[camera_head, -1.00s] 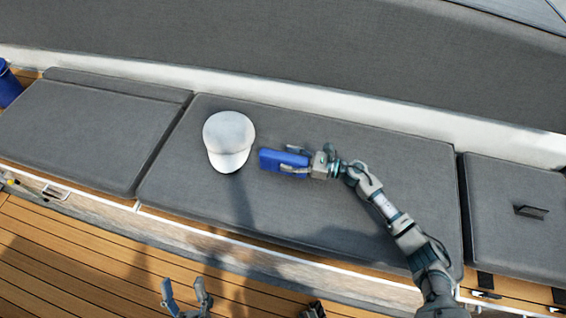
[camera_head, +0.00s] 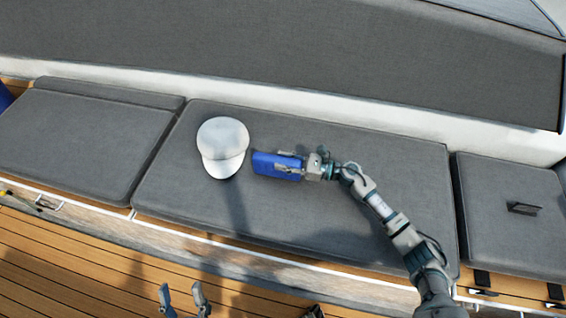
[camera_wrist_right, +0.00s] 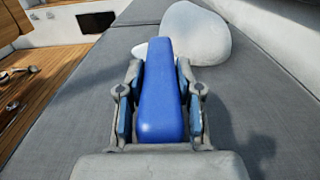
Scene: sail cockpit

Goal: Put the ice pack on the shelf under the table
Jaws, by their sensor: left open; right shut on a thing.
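The ice pack (camera_head: 266,163) is a blue block in my right gripper (camera_head: 290,166), over the middle grey seat cushion. In the right wrist view the ice pack (camera_wrist_right: 160,92) lies lengthwise between both fingers of my right gripper (camera_wrist_right: 160,100), which are shut on its sides. I cannot tell whether it touches the cushion. My left gripper (camera_head: 183,298) is open and empty at the bottom edge of the head view, over the wooden floor. The table and its shelf are not recognizable in these views.
A white cap (camera_head: 222,148) lies on the middle cushion (camera_head: 320,220), just left of the ice pack; it also shows in the right wrist view (camera_wrist_right: 195,35). More cushions lie left (camera_head: 85,140) and right (camera_head: 510,235). A backrest (camera_head: 300,65) rises behind. The wooden floor (camera_head: 70,265) is at lower left.

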